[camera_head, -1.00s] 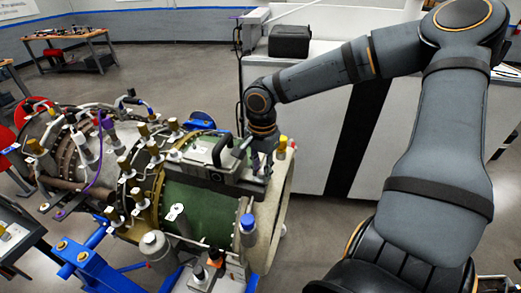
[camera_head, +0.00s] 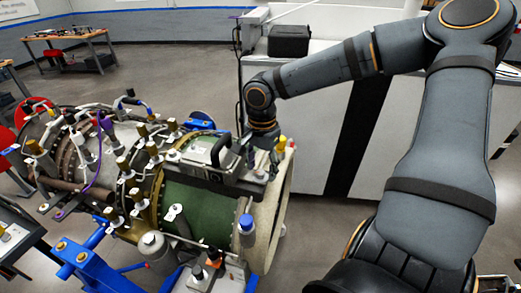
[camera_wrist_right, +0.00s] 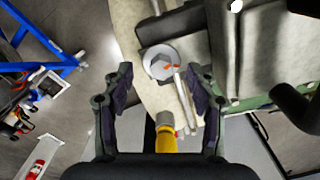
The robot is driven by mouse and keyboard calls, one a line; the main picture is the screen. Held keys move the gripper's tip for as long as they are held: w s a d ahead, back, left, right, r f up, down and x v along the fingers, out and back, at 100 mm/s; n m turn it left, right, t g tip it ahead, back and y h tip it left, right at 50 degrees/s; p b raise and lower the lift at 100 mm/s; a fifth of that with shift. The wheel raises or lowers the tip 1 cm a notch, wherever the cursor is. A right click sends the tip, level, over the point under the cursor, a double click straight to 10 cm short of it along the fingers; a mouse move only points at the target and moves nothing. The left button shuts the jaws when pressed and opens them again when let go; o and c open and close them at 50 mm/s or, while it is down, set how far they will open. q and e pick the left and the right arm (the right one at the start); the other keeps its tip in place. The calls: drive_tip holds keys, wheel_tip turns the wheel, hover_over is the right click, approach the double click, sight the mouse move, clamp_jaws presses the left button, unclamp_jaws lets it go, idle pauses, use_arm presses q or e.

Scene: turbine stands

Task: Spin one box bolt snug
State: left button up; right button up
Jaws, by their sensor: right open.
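In the head view my right gripper (camera_head: 265,153) hangs over the right end of the turbine, beside the grey box (camera_head: 208,168) with a black handle. The bolt is not clear there. My left gripper is not in view.
A yellow-capped fitting (camera_wrist_right: 165,135) stands close to the right gripper, beside a thin silver rod (camera_wrist_right: 184,100). A blue-capped fitting (camera_head: 247,223) is at the turbine's front right. A blue stand (camera_head: 88,268) carries the turbine (camera_head: 195,205). A white cabinet (camera_head: 315,120) stands behind.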

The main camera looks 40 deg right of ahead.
sight(262, 172)
drive_tip(key=shift+r, duration=2)
